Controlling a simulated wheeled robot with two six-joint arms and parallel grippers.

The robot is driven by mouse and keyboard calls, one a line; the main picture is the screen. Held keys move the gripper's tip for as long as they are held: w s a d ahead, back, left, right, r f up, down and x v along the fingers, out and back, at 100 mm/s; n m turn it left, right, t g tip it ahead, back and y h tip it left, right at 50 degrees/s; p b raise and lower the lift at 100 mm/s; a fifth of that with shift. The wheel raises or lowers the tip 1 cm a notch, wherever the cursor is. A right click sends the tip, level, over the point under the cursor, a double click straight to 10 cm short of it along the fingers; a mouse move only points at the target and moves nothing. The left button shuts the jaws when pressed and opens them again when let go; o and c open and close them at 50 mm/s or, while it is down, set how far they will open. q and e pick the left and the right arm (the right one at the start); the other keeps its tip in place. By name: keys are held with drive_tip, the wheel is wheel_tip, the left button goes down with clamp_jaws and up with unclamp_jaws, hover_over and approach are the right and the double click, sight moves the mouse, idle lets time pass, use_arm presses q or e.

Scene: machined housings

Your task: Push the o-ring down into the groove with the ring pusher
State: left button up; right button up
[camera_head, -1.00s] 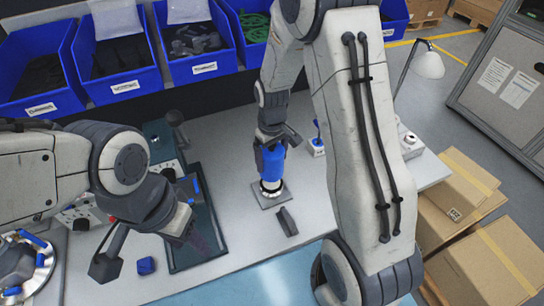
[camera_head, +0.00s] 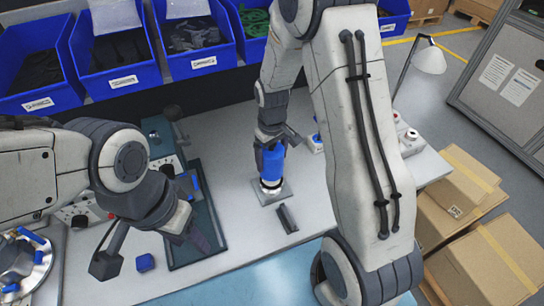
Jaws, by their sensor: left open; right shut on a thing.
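The ring pusher (camera_head: 272,164) is a blue cylinder, upright, and my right gripper (camera_head: 270,143) is shut on its upper part. Under it is a machined housing (camera_head: 270,184), a silvery round part on a square grey plate (camera_head: 283,194). The pusher's lower end is at the top of the housing; I cannot tell whether they touch. The o-ring and the groove are hidden beneath the pusher. My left gripper (camera_head: 200,240) is open and empty over the dark green tray at the left, well away from the housing.
The dark green tray (camera_head: 215,258) lies left of the housing. A small dark block (camera_head: 287,219) lies just in front of the plate, and a small blue block (camera_head: 145,262) lies at the front left. Blue bins (camera_head: 120,80) line the back. Bench between tray and plate is clear.

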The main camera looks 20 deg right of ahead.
drive_tip(key=shift+f+b, duration=1.9)
drive_tip(key=shift+f, duration=0.9)
drive_tip(key=shift+r, duration=0.15)
drive_tip(key=shift+r+p, duration=5.05)
drive_tip(key=shift+r, duration=0.85)
drive_tip(key=shift+f, duration=0.1)
